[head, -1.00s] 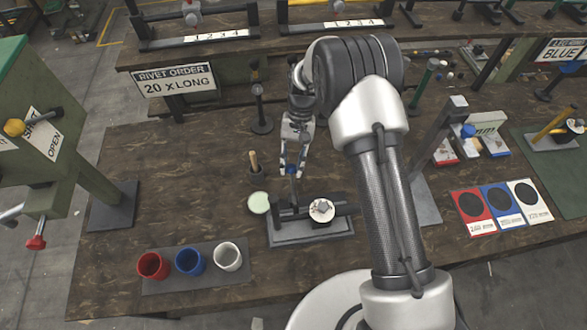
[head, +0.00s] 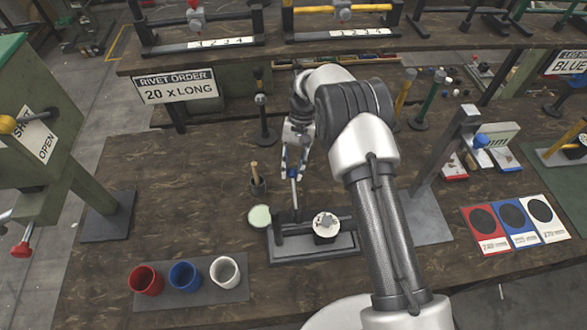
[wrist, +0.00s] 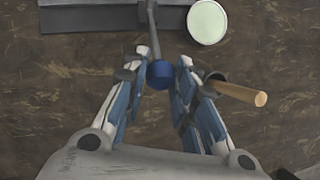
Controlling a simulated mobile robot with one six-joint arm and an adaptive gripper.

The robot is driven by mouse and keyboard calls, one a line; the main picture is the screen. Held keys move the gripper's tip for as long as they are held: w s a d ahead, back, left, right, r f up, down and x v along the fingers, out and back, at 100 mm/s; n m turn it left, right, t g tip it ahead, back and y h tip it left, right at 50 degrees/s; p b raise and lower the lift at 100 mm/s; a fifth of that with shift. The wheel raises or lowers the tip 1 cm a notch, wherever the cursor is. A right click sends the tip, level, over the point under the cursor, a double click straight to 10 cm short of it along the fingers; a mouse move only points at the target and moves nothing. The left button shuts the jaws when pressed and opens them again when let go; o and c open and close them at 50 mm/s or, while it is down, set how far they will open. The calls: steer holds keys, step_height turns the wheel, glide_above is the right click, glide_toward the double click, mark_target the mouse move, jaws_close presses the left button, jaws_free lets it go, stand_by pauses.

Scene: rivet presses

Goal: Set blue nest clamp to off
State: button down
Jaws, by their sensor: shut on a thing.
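The blue nest clamp has a dark base (head: 312,250) on the bench, a thin upright lever, and a blue knob on top. The blue knob (wrist: 160,74) is between the fingertips in the wrist view, with its lever (wrist: 151,32) running up from it. My gripper (head: 292,172) is shut on the blue knob, behind the base in the head view. The gripper (wrist: 168,72) in the wrist view hides little of the knob. A round white-topped part (head: 326,225) sits on the clamp base.
A pale green disc (head: 259,216) and a pot with a wooden handle (head: 256,180) stand just left of the lever. Red (head: 146,280), blue (head: 184,276) and white cups (head: 225,271) sit front left. A dark post (head: 263,125) stands behind. The left bench is clear.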

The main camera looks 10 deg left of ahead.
steer(key=shift+w+f, duration=0.2)
steer(key=shift+w, duration=0.15)
steer(key=c, duration=1.8)
jaws_free()
steer(key=o, duration=0.3)
steer(key=shift+w+a+f, duration=0.2)
steer(key=shift+w+f, duration=0.05)
steer(key=shift+o, duration=1)
steer(key=shift+s+r, duration=0.1)
steer(key=shift+s, duration=0.05)
steer(key=v, duration=1.2)
steer(key=shift+s, duration=0.15)
